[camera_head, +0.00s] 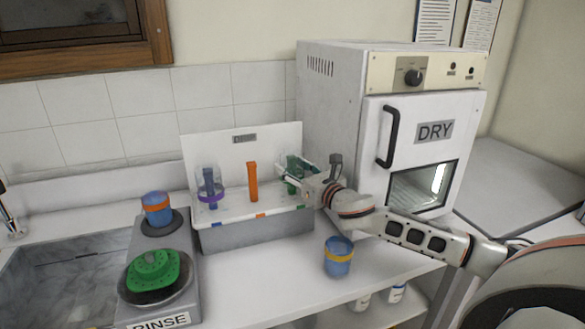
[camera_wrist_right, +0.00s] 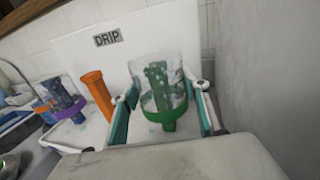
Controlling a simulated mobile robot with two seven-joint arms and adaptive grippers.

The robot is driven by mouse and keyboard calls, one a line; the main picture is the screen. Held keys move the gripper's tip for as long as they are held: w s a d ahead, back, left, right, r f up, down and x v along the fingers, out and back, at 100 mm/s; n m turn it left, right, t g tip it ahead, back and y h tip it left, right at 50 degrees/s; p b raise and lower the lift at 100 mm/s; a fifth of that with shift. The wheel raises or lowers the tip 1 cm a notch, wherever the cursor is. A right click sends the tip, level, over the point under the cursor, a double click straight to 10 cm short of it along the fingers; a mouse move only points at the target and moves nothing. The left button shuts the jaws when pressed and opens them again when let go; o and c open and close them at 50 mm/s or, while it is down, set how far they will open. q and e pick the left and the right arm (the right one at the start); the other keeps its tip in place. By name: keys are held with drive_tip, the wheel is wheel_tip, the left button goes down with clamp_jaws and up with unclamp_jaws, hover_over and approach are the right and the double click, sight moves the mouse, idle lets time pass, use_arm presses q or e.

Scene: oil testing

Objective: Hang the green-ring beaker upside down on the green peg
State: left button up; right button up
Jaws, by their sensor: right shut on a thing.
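The green-ring beaker (camera_wrist_right: 181,62) is clear glass, with its green ring low down. In the right wrist view it is upside down around the green peg (camera_wrist_right: 157,80), whose lower end shows below the ring. My right gripper (camera_wrist_right: 163,108) has its teal-lined fingers on either side of the beaker and is shut on it. In the head view my right gripper (camera_head: 281,172) reaches the rack's right end from the right, partly covering the beaker and green peg (camera_head: 293,170). I cannot tell whether the beaker rests on the peg. My left gripper does not show clearly.
The drip rack (camera_head: 255,230) also holds a purple-ring beaker (camera_head: 198,180) over a blue peg and a bare orange peg (camera_head: 252,180). A blue cup (camera_head: 338,262) stands in front. The DRY oven (camera_head: 340,120) is close on the right; the rinse unit (camera_head: 180,255) is left.

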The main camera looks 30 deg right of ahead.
drive_tip(key=shift+f, duration=0.5)
drive_tip(key=o, duration=1.2)
drive_tip(key=shift+s+d, duration=0.1)
drive_tip(key=shift+s, duration=5.9)
